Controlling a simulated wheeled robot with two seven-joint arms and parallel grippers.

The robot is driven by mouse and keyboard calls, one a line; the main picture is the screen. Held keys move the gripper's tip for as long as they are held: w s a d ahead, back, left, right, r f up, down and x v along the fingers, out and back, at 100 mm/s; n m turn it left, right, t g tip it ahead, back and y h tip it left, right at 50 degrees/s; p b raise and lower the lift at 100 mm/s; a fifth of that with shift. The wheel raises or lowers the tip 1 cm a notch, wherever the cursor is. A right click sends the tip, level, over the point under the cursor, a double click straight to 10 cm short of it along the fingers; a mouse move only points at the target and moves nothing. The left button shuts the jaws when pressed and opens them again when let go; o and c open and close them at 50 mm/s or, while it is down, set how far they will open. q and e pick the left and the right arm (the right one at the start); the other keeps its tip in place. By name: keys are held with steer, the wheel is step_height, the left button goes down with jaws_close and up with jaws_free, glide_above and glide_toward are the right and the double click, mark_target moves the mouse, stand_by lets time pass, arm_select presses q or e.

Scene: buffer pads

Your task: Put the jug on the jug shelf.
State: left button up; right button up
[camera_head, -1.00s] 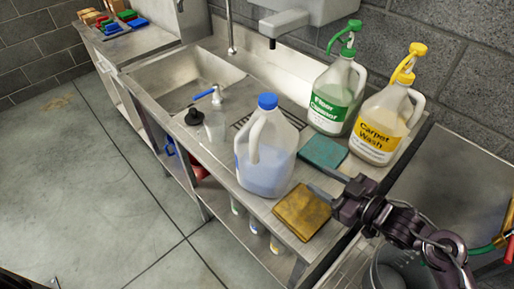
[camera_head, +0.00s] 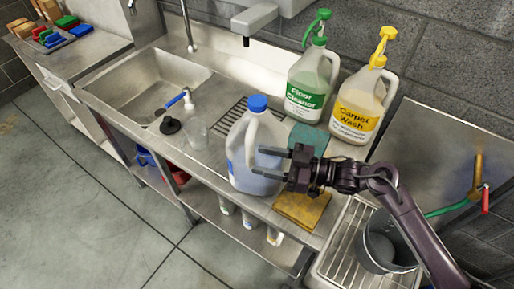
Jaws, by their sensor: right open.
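A translucent jug with a blue cap and bluish liquid (camera_head: 243,148) stands upright on the steel counter, right of the sink. My right gripper (camera_head: 268,163) is open at the jug's right side, its fingers pointing left and overlapping the jug in the picture. I cannot tell whether the fingers touch it. Two more jugs stand behind: Floor Cleaner with a green pump (camera_head: 308,88) and Carpet Wash with a yellow pump (camera_head: 360,106). A lower shelf (camera_head: 205,205) runs under the counter; which surface is the jug shelf is not clear. My left gripper is not in view.
A teal pad (camera_head: 308,138) and a yellow-brown pad (camera_head: 302,210) lie near the jug. A sink (camera_head: 150,85), black plunger-like item (camera_head: 170,126) and clear cup (camera_head: 196,132) are left. A metal bucket (camera_head: 385,248) stands on a rack at right. Several bottles stand below the counter.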

steer(key=shift+x, duration=1)
jaws_close()
stand_by(0.6)
steer(key=shift+w+r, duration=0.15)
steer(key=shift+r, duration=0.1)
